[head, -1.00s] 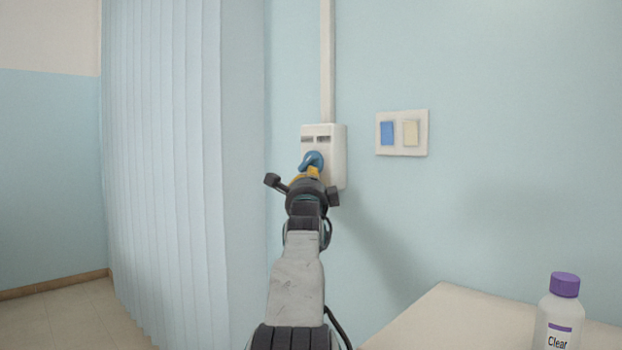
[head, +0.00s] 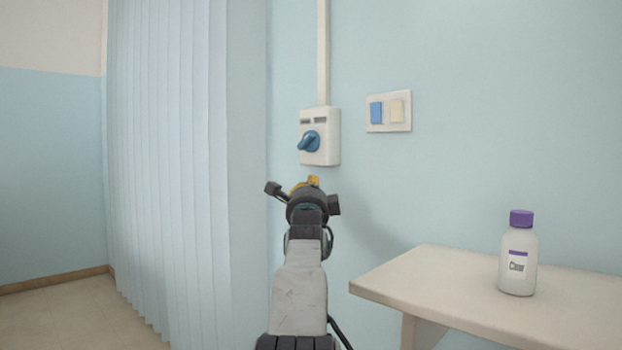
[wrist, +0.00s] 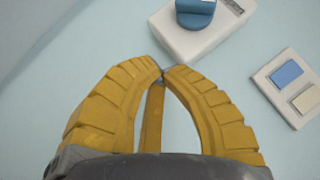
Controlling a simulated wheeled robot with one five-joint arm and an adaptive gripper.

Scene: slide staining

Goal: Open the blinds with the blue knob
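The blue knob (head: 309,141) sits on a white control box (head: 331,152) on the wall, its handle tilted. It also shows at the top of the wrist view (wrist: 196,12). My gripper (head: 305,183) is below the box in the head view, apart from the knob. In the wrist view its yellow fingers (wrist: 163,74) meet at the tips with nothing between them. The closed-looking pale blue vertical blinds (head: 175,170) hang at the left.
A wall plate with a blue and a cream switch (head: 389,111) is right of the box. A table (head: 430,275) at the lower right bears a white bottle with a purple cap (head: 518,255). Floor (head: 90,315) shows at the lower left.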

